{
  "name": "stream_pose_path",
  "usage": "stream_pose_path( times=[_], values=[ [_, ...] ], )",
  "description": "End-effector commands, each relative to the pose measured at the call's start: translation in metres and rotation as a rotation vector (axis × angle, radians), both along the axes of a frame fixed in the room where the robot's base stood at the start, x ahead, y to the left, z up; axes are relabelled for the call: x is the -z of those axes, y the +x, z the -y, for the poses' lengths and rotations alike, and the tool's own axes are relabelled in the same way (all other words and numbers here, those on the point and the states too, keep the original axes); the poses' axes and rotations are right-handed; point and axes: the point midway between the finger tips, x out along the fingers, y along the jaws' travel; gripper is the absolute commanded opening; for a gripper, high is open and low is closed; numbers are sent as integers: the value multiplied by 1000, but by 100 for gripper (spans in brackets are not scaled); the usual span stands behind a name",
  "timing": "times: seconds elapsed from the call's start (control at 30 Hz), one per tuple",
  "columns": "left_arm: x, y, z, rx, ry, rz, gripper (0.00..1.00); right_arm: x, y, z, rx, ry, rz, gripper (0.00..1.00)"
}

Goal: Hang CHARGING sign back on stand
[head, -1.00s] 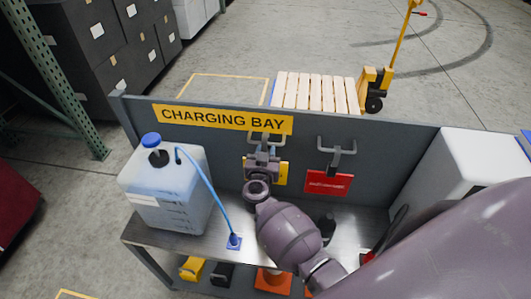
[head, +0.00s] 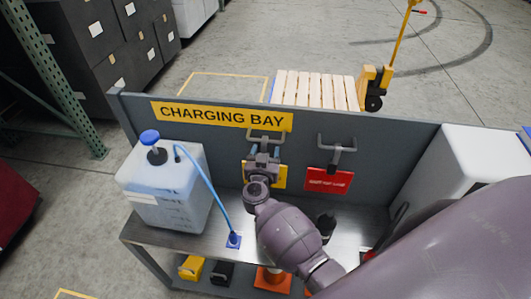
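A yellow sign (head: 280,176) is at the left hook (head: 264,135) on the grey back panel of the CHARGING BAY stand. My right gripper (head: 263,152) is directly in front of it and just below the hook, hiding most of the sign and its text. I cannot tell whether the sign hangs on the hook or is held, nor whether the fingers are open or shut. A red sign (head: 328,181) hangs below the right hook (head: 337,143). My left gripper is not in view.
A white jug (head: 165,190) with a blue cap and blue hose stands left on the metal bench (head: 150,238). A white box (head: 455,170) stands right. A wooden pallet (head: 312,89) is behind the panel.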

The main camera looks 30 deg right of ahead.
Motion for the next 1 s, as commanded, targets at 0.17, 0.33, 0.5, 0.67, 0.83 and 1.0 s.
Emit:
stream_pose_path(
  times=[0.17,0.33,0.5,0.67,0.83,1.0],
  values=[
    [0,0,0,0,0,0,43,0,-1,0,0,1,-1,59],
    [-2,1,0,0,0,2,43,1,-11,-8,0,2,-2,59],
    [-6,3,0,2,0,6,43,1,-34,-25,1,3,-3,59],
    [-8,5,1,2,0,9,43,1,-57,-42,1,2,-2,59],
    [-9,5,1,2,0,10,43,0,-76,-57,0,2,-2,59],
    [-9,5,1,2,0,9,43,-1,-85,-64,1,1,0,59]
  ],
)
